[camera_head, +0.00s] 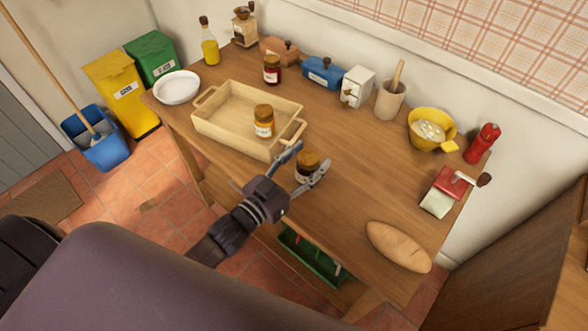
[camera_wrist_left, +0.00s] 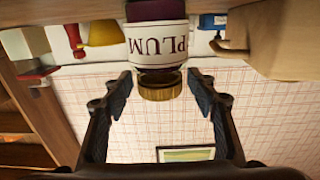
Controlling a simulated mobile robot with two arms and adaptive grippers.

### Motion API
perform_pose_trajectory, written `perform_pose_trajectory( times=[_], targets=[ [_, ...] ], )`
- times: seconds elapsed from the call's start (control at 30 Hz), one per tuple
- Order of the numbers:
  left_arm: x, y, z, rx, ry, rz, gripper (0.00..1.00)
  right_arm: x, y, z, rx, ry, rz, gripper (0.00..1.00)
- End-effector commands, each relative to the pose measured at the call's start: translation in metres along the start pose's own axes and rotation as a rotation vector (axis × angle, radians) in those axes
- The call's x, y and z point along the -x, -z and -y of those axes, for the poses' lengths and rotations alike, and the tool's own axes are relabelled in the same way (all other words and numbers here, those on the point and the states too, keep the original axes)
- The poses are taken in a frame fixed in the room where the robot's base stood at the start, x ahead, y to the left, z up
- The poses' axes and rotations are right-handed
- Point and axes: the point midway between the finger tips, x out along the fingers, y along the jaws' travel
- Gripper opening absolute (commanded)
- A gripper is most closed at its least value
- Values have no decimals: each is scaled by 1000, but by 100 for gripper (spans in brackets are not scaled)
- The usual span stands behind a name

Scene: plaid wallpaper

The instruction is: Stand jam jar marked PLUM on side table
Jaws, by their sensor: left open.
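The jam jar marked PLUM (camera_head: 307,167) has a gold-brown lid and stands near the front edge of the wooden worktop (camera_head: 345,215). In the left wrist view, which is upside down, its white label (camera_wrist_left: 158,42) reads PLUM. My left gripper (camera_head: 305,163) is open, with a finger on either side of the jar. In the left wrist view the fingers (camera_wrist_left: 160,82) flank the lid with a gap on both sides. My right gripper is not in view. I cannot make out a side table.
A wooden tray (camera_head: 215,125) just behind holds an orange jam jar (camera_head: 264,121). A dark red jar (camera_head: 272,69) stands farther back. A bread loaf (camera_head: 398,246) lies front right, with a red grater-like item (camera_head: 453,182) beyond. The worktop's middle right is clear.

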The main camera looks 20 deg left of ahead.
Motion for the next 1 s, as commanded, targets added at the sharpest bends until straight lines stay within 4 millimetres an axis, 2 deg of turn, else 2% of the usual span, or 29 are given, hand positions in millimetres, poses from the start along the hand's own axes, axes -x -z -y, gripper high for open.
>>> perform_pose_trajectory(
  times=[0.4,0.6,0.8,1.0],
  targets=[
    [78,-4,0,2,1,7,53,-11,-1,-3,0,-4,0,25],
    [106,-3,0,1,0,5,53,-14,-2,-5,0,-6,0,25],
    [117,-2,0,0,0,3,53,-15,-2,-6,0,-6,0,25],
    [118,-1,0,0,0,2,53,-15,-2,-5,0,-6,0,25]
  ],
)
